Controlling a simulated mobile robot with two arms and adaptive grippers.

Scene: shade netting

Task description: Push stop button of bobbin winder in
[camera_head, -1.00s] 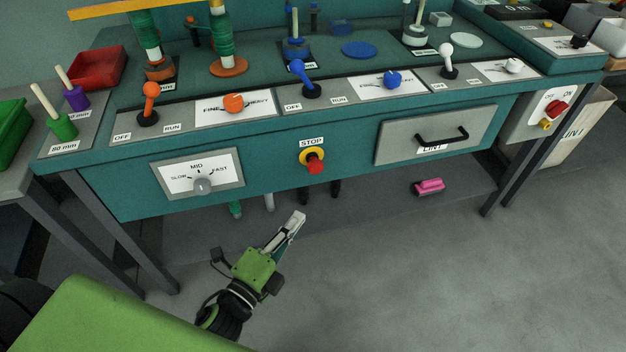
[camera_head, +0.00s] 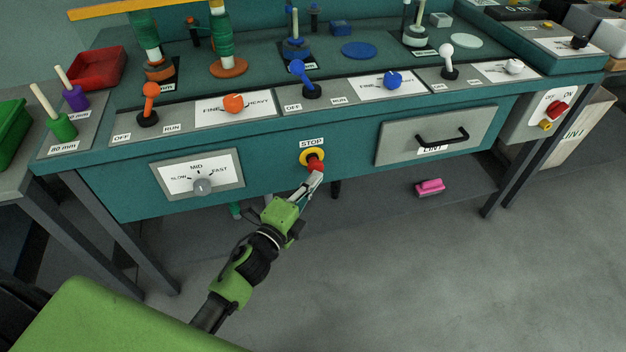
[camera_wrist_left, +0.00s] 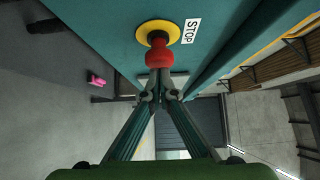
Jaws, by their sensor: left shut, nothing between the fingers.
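The red stop button (camera_head: 314,164) sits on a yellow round plate on the teal front of the bobbin winder (camera_head: 270,148), under a STOP label (camera_head: 311,143). In the left wrist view the button (camera_wrist_left: 158,54) stands out from its yellow plate (camera_wrist_left: 158,30), just ahead of my fingertips. My left gripper (camera_head: 316,176) is shut and empty, its tips at the lower edge of the button. In the left wrist view the shut fingertips (camera_wrist_left: 159,94) appear just below the button; I cannot tell whether they touch it. My right gripper is not in view.
A speed dial (camera_head: 202,186) is left of the button, and a drawer with a black handle (camera_head: 442,137) is right of it. Levers (camera_head: 308,86) line the top. A pink object (camera_head: 430,187) lies below the machine. The floor in front is clear.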

